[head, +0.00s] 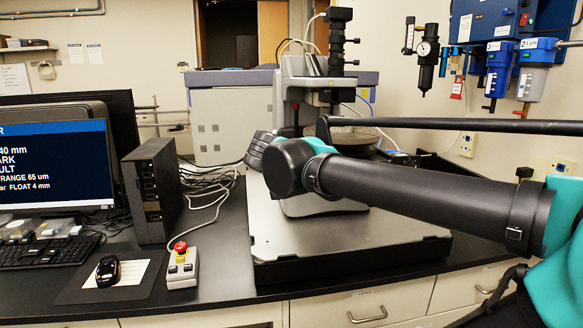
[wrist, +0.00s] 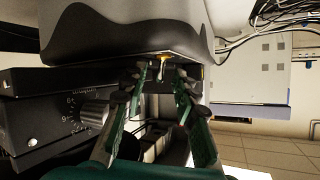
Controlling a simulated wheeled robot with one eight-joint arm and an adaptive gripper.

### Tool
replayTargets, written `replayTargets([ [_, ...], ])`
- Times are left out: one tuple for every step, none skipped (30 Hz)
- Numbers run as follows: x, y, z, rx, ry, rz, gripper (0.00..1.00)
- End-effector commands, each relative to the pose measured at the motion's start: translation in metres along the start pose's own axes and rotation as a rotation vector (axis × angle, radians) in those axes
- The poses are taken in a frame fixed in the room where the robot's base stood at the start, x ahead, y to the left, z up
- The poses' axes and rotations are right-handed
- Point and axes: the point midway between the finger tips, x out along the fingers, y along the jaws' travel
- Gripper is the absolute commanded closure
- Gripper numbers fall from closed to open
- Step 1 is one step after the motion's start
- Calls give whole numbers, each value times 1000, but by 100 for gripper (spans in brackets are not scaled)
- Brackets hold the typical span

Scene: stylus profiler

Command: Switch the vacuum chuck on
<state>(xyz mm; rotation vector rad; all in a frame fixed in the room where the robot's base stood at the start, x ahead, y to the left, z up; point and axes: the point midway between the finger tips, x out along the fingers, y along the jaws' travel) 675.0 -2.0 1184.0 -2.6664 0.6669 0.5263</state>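In the wrist view my gripper (wrist: 163,80) has its two green fingers apart, one on each side of a small metal lever (wrist: 162,68) with a yellowish mount. My gripper does not show clearly there.
A dark box with a round graduated knob (wrist: 93,112) lies left of my fingers in the wrist view. In the head view, a control box with a red button (head: 181,268), a black tower (head: 153,190), a monitor (head: 55,165) and loose cables stand left of the base plate.

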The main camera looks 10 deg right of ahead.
Motion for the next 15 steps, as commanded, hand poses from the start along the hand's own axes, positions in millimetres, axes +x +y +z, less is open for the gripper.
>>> replayTargets([
  [-3, 0, 0, -1, 0, -1, 71],
  [-5, 0, 0, -1, 0, -1, 71],
  [-9, -1, 0, -1, -1, -2, 71],
  [-13, -1, 1, -2, -1, -2, 71],
  [-17, -1, 0, -2, -1, -3, 71],
  [-23, -1, 1, -3, -1, -4, 71],
  [-28, -1, 1, -3, -1, -4, 71],
  [-34, -1, 1, -2, -1, -5, 71],
  [-40, -1, 1, -3, -2, -5, 71],
  [-45, -1, 1, -3, -2, -5, 71],
  [-50, -2, 1, -3, -2, -5, 71],
  [-57, -1, 1, -3, -1, -5, 71],
  [-62, -1, 1, -4, -1, -6, 71],
  [-67, -1, 1, -3, -1, -4, 71],
  [-73, -1, 1, -3, -2, -5, 71],
])
